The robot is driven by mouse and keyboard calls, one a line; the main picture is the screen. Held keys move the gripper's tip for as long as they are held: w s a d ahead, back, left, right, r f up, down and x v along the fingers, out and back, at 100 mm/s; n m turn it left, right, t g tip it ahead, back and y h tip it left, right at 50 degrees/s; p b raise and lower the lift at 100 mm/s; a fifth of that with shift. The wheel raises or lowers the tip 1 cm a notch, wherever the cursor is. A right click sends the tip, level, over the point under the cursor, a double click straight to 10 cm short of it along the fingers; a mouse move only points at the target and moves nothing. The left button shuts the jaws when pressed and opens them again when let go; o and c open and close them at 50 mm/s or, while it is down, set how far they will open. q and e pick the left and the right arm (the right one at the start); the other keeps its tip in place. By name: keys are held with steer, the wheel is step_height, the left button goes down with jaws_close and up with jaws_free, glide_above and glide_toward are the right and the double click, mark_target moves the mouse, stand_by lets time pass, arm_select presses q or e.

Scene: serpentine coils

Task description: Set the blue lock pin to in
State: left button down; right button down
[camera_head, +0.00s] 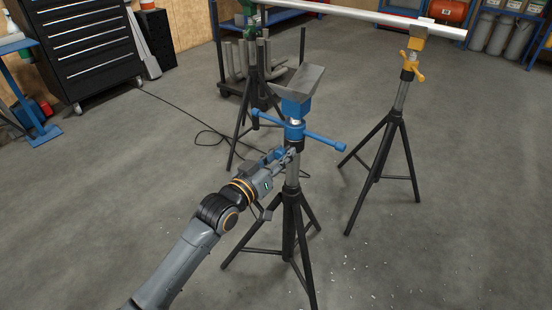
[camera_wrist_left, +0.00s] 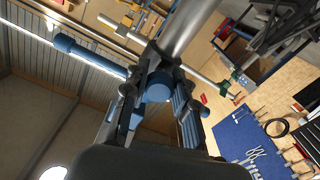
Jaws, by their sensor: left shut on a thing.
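A support stand with a grey plate on a blue head (camera_head: 296,107) stands in the middle of the head view, with a blue cross handle (camera_head: 322,138) below the head. My left gripper (camera_head: 284,156) reaches in from the left to the grey post (camera_head: 292,176), just under the handle. In the left wrist view my left gripper (camera_wrist_left: 158,76) is shut on the round blue end of the lock pin (camera_wrist_left: 158,91), beside the metal post. The fingers hide most of the pin in the head view; how deep it sits cannot be told. My right gripper is out of view.
A stand with a yellow handle (camera_head: 411,66) is to the right and one with a green head (camera_head: 248,30) is behind; a long pipe (camera_head: 365,15) runs at the back. A black cable (camera_head: 190,115) lies on the floor. A black tool cabinet (camera_head: 85,45) stands at the back left.

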arm_select(q)
steer(key=shift+w+r, duration=0.1)
steer(key=c, duration=1.4)
jaws_free()
steer(key=o, duration=0.3)
steer(key=shift+w+d, duration=0.1)
steer(key=shift+o, duration=0.3)
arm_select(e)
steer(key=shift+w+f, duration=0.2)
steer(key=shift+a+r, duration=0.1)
arm_select(q)
steer(key=v, duration=1.2)
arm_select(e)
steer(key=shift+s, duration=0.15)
